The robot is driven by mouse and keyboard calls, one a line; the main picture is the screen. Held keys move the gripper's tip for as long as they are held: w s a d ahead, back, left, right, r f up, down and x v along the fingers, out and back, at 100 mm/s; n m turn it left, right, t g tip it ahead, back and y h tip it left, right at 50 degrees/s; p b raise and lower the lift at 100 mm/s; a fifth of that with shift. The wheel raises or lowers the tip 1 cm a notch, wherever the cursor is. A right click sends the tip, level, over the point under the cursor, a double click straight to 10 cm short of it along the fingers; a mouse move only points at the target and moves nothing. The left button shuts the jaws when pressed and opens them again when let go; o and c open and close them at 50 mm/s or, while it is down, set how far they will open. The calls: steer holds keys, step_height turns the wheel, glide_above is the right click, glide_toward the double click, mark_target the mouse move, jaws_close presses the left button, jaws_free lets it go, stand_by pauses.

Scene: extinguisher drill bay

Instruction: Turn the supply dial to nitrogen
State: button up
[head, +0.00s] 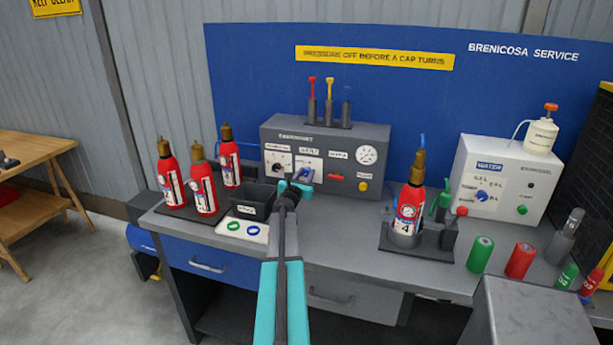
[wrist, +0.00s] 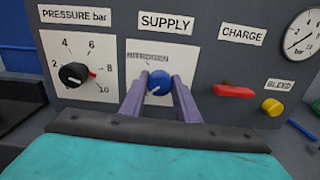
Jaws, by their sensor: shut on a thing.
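The supply dial is a blue round knob (wrist: 159,82) on a white plate under the SUPPLY label (wrist: 166,22). The word NITROGEN (wrist: 146,57) is printed above and to the left of the knob; other print on the plate is hidden. My gripper (wrist: 160,92) is shut on the knob, one purple finger on each side. A small pale mark shows low on the knob, but I cannot tell for sure where it points. In the head view my gripper (head: 297,186) is at the front of the grey panel (head: 380,138), and the dial (head: 307,174) is partly hidden.
The black pressure knob (wrist: 73,75) is to the left of the dial. The red charge lever (wrist: 233,91) and yellow bleed button (wrist: 272,107) are to the right. A black bin (head: 252,197) and red extinguishers (head: 205,194) stand left of my arm; another extinguisher (head: 411,200) stands right.

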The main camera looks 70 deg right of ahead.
steer(key=shift+a+f+m+b, duration=0.1)
steer(key=shift+f+m+b, duration=0.25)
steer(key=shift+b, duration=0.3)
steer(key=m+b, duration=0.2)
steer(key=b, duration=0.2)
steer(key=shift+m, duration=0.25)
steer(key=m+b, duration=0.5)
steer(key=b, duration=0.3)
steer(key=shift+s, duration=0.1)
steer(key=m+b, duration=0.6)
steer(key=b, duration=0.2)
steer(key=shift+f+m+b, duration=0.15)
steer(key=shift+m+b, duration=0.15)
steer(key=m+b, duration=0.2)
steer(key=b, duration=0.1)
steer(key=shift+s+m, duration=0.1)
steer(key=shift+m, duration=0.2)
steer(key=shift+r, duration=0.2)
steer(key=o, duration=1)
steer(key=shift+o, duration=0.2)
steer(key=shift+r, duration=0.1)
